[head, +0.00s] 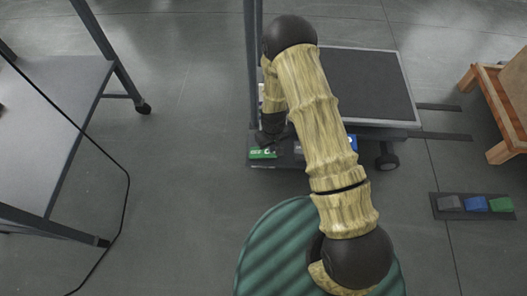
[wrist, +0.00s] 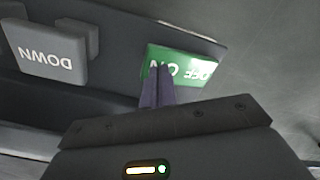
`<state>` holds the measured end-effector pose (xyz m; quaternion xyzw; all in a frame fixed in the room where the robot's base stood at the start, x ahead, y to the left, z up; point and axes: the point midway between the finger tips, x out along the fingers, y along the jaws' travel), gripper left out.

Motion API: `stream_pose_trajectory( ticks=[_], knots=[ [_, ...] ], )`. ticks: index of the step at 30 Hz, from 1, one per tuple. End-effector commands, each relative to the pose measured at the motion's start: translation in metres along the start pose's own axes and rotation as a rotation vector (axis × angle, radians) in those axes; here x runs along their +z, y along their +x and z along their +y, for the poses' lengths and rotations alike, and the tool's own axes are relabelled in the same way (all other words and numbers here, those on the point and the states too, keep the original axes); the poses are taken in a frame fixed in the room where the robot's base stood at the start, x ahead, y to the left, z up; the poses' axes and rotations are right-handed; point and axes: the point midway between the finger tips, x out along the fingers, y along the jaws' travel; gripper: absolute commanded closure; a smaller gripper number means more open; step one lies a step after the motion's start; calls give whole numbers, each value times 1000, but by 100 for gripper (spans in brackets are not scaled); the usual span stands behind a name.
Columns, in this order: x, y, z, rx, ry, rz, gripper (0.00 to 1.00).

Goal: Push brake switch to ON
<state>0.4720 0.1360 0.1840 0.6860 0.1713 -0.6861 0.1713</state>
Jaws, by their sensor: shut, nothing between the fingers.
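The brake switch is a green block with white OFF and ON lettering, seen upside down in the wrist view (wrist: 190,68). In the head view it shows small and green (head: 262,154) at the left end of the lift's dark base. My gripper's fingers (wrist: 157,72) are shut and empty, with their tips in front of the left part of the green switch, covering some of its lettering. I cannot tell whether they touch it. In the head view my gripper (head: 270,139) is dark and blurred into the base just above the switch.
A grey DOWN pedal (wrist: 45,50) sits left of the switch in the wrist view. The lift's flat platform (head: 368,88) stands behind my arm. A pedal strip (head: 473,216) lies on the floor at right. A grey table (head: 50,110) is at left; open floor lies between.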

Motion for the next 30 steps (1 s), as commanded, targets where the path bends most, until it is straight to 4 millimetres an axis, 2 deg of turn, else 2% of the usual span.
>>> stream_pose_trajectory(
  ticks=[30],
  knots=[
    [0,13,-1,-1,-1,1,100]
  ],
)
